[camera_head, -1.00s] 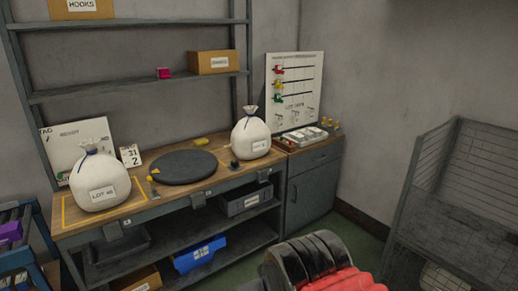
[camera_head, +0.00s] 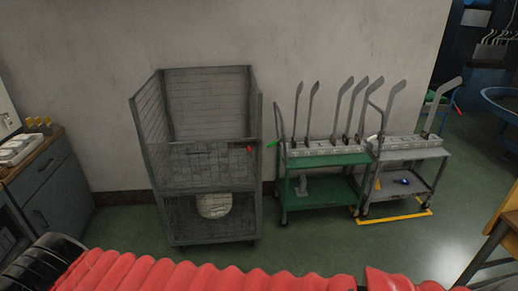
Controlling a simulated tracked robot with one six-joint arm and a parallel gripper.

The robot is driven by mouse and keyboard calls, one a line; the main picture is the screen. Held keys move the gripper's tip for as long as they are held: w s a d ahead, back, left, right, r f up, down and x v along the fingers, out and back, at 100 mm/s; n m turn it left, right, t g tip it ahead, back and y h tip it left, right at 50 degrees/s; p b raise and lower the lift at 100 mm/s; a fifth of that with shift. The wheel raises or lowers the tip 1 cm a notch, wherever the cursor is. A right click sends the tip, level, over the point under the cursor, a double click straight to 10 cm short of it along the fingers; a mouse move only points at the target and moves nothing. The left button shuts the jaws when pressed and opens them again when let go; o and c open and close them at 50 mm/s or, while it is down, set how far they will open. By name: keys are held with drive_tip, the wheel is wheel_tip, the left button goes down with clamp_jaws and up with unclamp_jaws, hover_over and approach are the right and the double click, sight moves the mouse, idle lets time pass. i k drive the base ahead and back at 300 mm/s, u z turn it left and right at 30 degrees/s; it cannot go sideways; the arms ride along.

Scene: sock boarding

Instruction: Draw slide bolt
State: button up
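A grey wire-mesh cage cart (camera_head: 205,190) stands against the wall, left of the picture's middle. A small red piece (camera_head: 250,148) sits at its right front edge, about mid-height; I cannot tell whether it is the slide bolt's handle. A short green piece (camera_head: 271,144) shows just right of it. A pale round sack (camera_head: 214,205) shows behind the mesh in the lower part of the cage. My red ribbed arm cover crosses the bottom of the view. My gripper is not in view.
A green trolley (camera_head: 325,158) and a grey trolley (camera_head: 408,153) carry upright grey boards right of the cage. Yellow floor marking (camera_head: 395,217) lies by the grey trolley. A grey cabinet (camera_head: 50,195) stands at left. Green floor (camera_head: 300,245) is open in front.

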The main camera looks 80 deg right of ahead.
sight(248, 148)
drive_tip(key=z, duration=2.45)
drive_tip(key=k, duration=0.65)
drive_tip(key=u, duration=0.45)
drive_tip(key=i, duration=1.05)
drive_tip(key=u, duration=0.3)
